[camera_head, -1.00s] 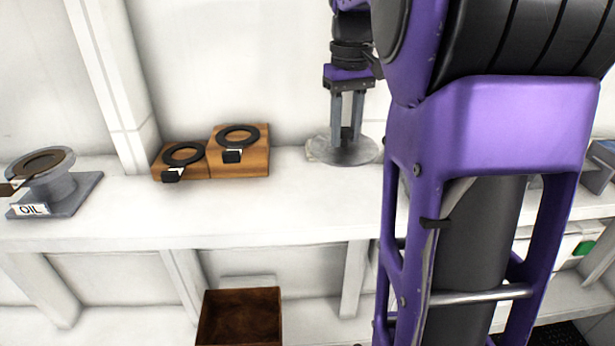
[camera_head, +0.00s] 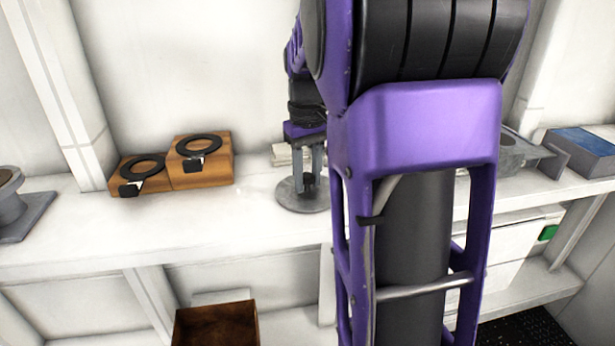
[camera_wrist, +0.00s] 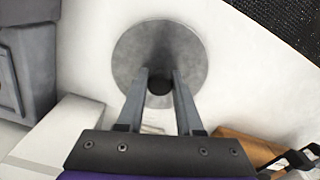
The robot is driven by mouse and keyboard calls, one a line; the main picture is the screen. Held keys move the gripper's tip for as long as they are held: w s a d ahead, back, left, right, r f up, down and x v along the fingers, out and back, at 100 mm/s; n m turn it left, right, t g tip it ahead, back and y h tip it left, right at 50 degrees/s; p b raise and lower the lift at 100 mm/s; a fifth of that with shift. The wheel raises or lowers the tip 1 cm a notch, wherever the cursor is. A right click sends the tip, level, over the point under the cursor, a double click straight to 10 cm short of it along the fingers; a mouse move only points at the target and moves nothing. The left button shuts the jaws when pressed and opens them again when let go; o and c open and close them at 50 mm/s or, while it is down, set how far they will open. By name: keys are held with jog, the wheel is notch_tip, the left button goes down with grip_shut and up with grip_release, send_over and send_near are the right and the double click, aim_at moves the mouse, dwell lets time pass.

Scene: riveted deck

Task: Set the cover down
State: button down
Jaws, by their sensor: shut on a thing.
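The cover is a round grey metal disc (camera_head: 298,196) with a dark knob at its centre. It also shows in the wrist view (camera_wrist: 137,52), face on below the fingers. My gripper (camera_head: 311,182) points down and is shut on the cover's knob; in the wrist view the two fingers (camera_wrist: 158,90) close on the dark knob. The disc is low over the white shelf. I cannot tell whether it touches the shelf. My own arm hides its right edge in the head view.
Two wooden blocks with black rings (camera_head: 201,160) stand left of the cover. A grey stand (camera_head: 22,215) is at the far left, and a blue-topped box (camera_head: 582,143) at the right. A brown open box (camera_head: 216,326) sits below. The shelf's front left is clear.

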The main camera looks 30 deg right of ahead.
aim_at(307, 176)
jog(key=shift+f, duration=0.2)
jog(key=c, duration=0.6)
grip_release()
jog(key=shift+o, duration=0.2)
jog(key=shift+r, duration=0.15)
notch_tip(307, 176, up, 12)
jog(key=p, duration=0.2)
jog(key=shift+r, duration=0.1)
